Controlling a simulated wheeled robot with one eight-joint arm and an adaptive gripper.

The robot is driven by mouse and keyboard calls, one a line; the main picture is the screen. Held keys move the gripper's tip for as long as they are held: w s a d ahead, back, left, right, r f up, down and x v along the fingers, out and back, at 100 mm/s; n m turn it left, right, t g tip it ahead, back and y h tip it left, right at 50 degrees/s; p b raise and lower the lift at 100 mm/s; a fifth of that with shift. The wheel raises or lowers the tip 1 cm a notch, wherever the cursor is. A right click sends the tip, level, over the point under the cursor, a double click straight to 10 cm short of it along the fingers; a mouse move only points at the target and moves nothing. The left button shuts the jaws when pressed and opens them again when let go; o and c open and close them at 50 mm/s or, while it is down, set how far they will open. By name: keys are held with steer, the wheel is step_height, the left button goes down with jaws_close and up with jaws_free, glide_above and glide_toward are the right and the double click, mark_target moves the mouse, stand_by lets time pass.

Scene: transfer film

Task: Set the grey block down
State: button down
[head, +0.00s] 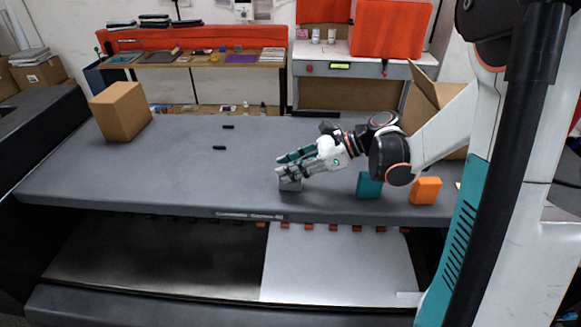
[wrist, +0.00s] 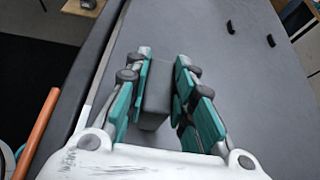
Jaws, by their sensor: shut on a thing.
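The grey block (head: 290,185) is at the front part of the grey table (head: 200,180), right of its middle in the head view. My gripper (head: 284,168) reaches down to it from the right. In the wrist view the block (wrist: 155,104) sits between the teal finger pads of my gripper (wrist: 158,85), which is shut on it. The block is close to the tabletop; I cannot tell whether its underside touches it. The fingers hide part of the block in the head view.
A teal block (head: 369,186) and an orange block (head: 426,190) stand right of my gripper. A cardboard box (head: 121,111) stands at the back left. Two small black pieces (head: 219,148) lie mid-table. The table's front edge is close; the left middle is clear.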

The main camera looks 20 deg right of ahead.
steer(key=c, duration=1.4)
jaws_free()
steer(key=shift+f, duration=0.1)
steer(key=shift+o, duration=0.2)
steer(key=shift+d+r, duration=0.2)
steer(key=shift+r, duration=0.05)
steer(key=p+v, duration=0.1)
steer(key=v, duration=1)
steer(key=shift+d, duration=0.3)
steer(key=shift+s+r, duration=0.1)
